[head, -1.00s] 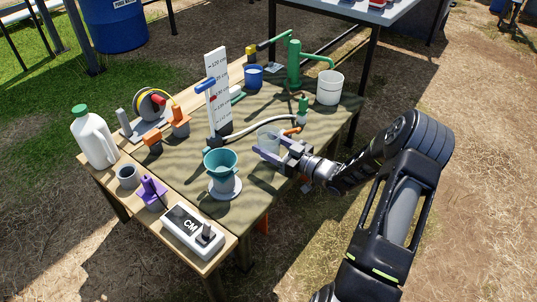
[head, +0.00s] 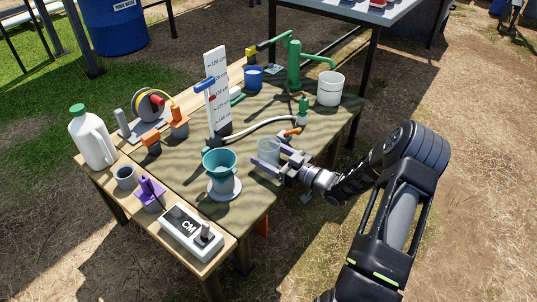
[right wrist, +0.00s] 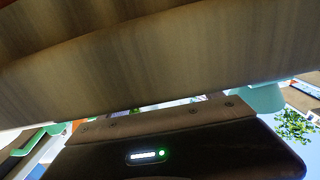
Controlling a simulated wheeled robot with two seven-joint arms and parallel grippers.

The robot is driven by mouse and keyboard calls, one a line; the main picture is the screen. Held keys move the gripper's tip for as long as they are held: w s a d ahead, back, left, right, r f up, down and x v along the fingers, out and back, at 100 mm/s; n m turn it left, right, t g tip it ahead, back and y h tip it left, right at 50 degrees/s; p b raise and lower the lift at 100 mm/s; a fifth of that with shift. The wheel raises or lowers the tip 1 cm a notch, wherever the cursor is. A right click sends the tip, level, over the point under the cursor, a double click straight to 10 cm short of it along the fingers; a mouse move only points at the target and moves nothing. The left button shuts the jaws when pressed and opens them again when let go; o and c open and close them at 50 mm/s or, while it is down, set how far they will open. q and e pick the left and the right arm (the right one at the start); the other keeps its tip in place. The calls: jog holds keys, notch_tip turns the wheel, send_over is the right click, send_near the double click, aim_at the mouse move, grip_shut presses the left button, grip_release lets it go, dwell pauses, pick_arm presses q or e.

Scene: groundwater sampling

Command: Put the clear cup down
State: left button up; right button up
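The clear cup (head: 268,150) is see-through and upright at the right part of the wooden table (head: 248,197). It appears to rest on the tabletop, near the right edge. My right gripper (head: 268,153) reaches in from the right at the cup's height. Its purple-grey fingers look spread, one on the near side of the cup and one on the far side, with a wider gap than before. The near finger covers the cup's lower part, so contact is hard to see. The cup cannot be made out in the right wrist view. My left gripper is not in view.
A teal funnel cup (head: 220,166) on a white disc stands left of the clear cup. A small green-topped bottle (head: 303,111), a hose and an orange piece (head: 291,132) lie behind it. A white bucket (head: 330,88) stands farther back. The table's front middle is clear.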

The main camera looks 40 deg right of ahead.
jog(key=shift+o, duration=0.4)
jog(key=shift+r, duration=0.1)
jog(key=shift+r, duration=0.15)
jog(key=p+v, duration=0.3)
jog(key=v, duration=0.9)
